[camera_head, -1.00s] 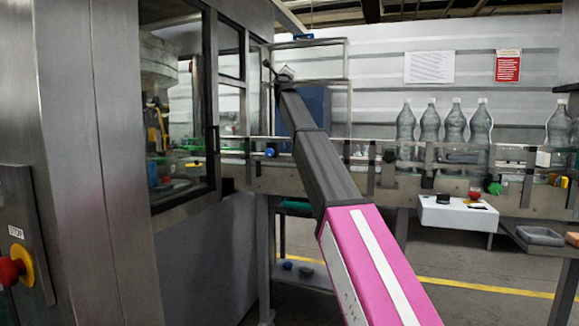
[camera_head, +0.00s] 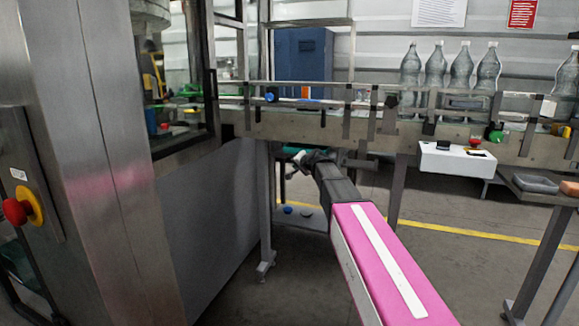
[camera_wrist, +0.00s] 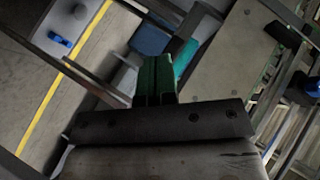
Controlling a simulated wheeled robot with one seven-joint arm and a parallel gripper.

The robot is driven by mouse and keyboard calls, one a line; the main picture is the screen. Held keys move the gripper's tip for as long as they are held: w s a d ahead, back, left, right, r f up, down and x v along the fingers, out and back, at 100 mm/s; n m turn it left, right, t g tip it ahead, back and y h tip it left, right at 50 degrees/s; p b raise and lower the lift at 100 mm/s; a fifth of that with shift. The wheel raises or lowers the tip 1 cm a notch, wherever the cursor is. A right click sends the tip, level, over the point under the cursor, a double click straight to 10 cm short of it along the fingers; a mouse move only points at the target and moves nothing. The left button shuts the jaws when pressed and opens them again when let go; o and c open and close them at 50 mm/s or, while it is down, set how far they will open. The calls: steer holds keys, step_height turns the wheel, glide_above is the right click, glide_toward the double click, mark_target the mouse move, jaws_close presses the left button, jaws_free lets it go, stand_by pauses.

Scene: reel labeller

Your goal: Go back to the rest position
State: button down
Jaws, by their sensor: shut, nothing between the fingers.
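My pink and dark arm reaches forward in the head view, with its end low, in front of the conveyor frame (camera_head: 365,131). My gripper shows in the wrist view (camera_wrist: 154,62), its two green fingers pressed together with nothing between them. In the head view the fingers are too small and dark to make out clearly.
The steel machine cabinet (camera_head: 85,120) with a red stop button (camera_head: 15,211) stands close on the left. Several clear bottles (camera_head: 461,72) stand on the conveyor. A white control box (camera_head: 456,160) hangs at its front. A grey tray (camera_head: 535,184) is at right. Floor (camera_head: 470,265) at front right is clear.

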steer(key=s+d+f+n+g+h, duration=0.2)
steer(key=s+d+f+g, duration=0.15)
steer(key=s+f, duration=0.65)
steer(key=s+d+f+n+g+h, duration=0.1)
steer(key=s+d+f+g, duration=0.25)
steer(key=s+f, duration=0.6)
steer(key=s+d+f+n+g+h, duration=0.1)
steer(key=s+d+f+g, duration=0.1)
steer(key=s+d+f, duration=0.2)
steer(key=s+d+f+n+g+h, duration=0.1)
steer(key=s+d+f, duration=0.3)
steer(key=s+f, duration=0.4)
steer(key=s+g+h, duration=0.1)
steer(key=s, duration=0.4)
steer(key=shift+s+d+n+g, duration=0.25)
steer(key=shift+d+n+g, duration=0.05)
steer(key=shift+d, duration=0.05)
